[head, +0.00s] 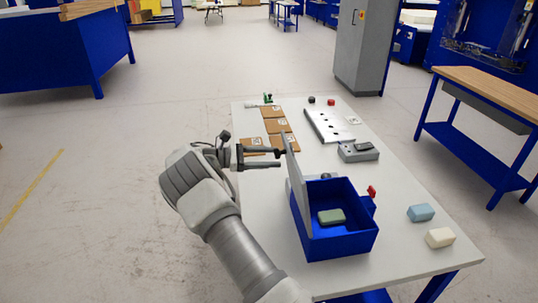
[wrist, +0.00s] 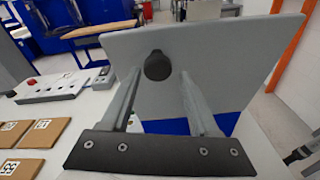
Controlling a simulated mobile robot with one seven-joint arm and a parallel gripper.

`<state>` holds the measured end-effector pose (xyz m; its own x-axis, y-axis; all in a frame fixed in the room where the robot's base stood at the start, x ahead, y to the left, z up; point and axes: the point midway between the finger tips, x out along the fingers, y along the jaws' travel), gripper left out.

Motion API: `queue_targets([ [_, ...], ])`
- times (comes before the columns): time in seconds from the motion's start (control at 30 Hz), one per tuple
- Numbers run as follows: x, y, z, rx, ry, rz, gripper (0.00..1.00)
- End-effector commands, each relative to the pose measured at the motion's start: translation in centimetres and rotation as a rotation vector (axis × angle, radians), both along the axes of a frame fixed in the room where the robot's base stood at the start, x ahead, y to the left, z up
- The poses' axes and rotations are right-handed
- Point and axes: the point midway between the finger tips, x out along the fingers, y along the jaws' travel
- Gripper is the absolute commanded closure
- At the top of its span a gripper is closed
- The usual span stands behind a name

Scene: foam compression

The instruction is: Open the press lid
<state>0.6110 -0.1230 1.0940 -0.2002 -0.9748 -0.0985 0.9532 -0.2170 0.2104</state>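The blue press box (head: 335,245) stands on the near part of the white table. Its grey lid (head: 296,182) is raised, standing nearly upright along the box's left side, and the box's top is uncovered. A green foam block (head: 331,216) lies inside. My gripper (head: 280,158) is left of the lid, pointing at it. In the wrist view, the lid (wrist: 220,65) fills the middle, with a dark round knob (wrist: 157,66) on its face. My gripper's two fingers (wrist: 161,78) are spread, one on each side of the knob, with gaps visible. Contact with the lid is unclear.
A blue foam block (head: 421,213) and a cream one (head: 440,238) lie right of the box. A red handle (head: 371,191) is at the box's right side. Brown tiles (head: 277,125), a metal plate (head: 328,126) and a grey control box (head: 358,151) are behind.

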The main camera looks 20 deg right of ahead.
Motion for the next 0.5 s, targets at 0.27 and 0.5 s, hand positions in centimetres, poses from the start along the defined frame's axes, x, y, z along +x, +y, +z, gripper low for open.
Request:
queue_targets([
  [0.27,0.1,0.0,0.5,-0.005,-0.006,0.001,0.29],
  [0.5,0.6,1.7,0.6,-0.005,-0.010,0.004,0.29],
])
